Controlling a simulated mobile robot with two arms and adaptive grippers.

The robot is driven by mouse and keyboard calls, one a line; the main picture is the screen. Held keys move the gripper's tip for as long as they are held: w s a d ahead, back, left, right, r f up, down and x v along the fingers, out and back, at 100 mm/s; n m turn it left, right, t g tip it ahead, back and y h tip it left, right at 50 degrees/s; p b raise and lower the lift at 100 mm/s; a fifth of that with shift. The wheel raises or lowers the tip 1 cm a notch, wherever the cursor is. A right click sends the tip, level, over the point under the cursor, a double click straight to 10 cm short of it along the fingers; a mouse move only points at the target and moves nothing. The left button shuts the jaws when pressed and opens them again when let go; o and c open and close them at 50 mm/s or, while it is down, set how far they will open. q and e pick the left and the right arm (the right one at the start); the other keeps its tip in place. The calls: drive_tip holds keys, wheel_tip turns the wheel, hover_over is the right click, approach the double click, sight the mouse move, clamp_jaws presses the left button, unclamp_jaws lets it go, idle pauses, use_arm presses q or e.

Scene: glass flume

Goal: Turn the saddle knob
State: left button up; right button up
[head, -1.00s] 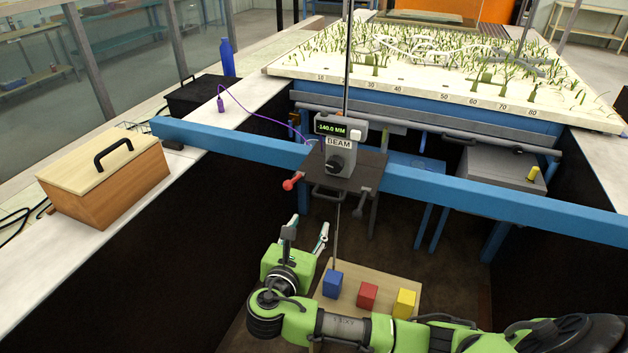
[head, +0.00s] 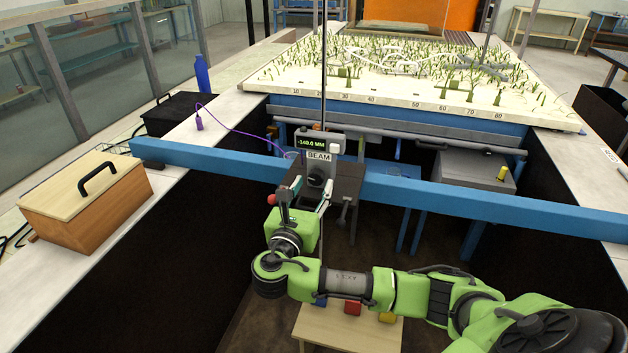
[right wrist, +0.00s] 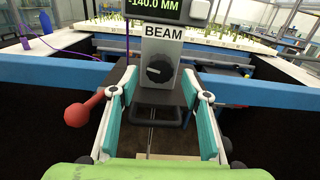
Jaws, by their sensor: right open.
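The saddle (head: 346,185) is a dark carriage on the blue beam, with a grey post labelled BEAM and a display reading -140.0 MM. Its black saddle knob (head: 316,180) is on the front of the post, and it shows clearly in the right wrist view (right wrist: 159,71). My right gripper (head: 305,197) is open and empty, just in front of the saddle. In the right wrist view its teal-padded fingers (right wrist: 160,95) stand on either side of the view, with the knob between and beyond them, apparently untouched. My left gripper is not in view.
A red ball-ended lever (right wrist: 84,112) sticks out left of my right gripper's fingers. The blue beam (head: 480,206) spans the flume. A wooden stand with coloured blocks (head: 352,308) is below my right arm. A lidded wooden box (head: 85,205) sits on the left ledge.

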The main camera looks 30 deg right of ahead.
drive_tip(key=shift+x, duration=1.05)
drive_tip(key=c, duration=1.1)
drive_tip(key=shift+m, duration=0.3)
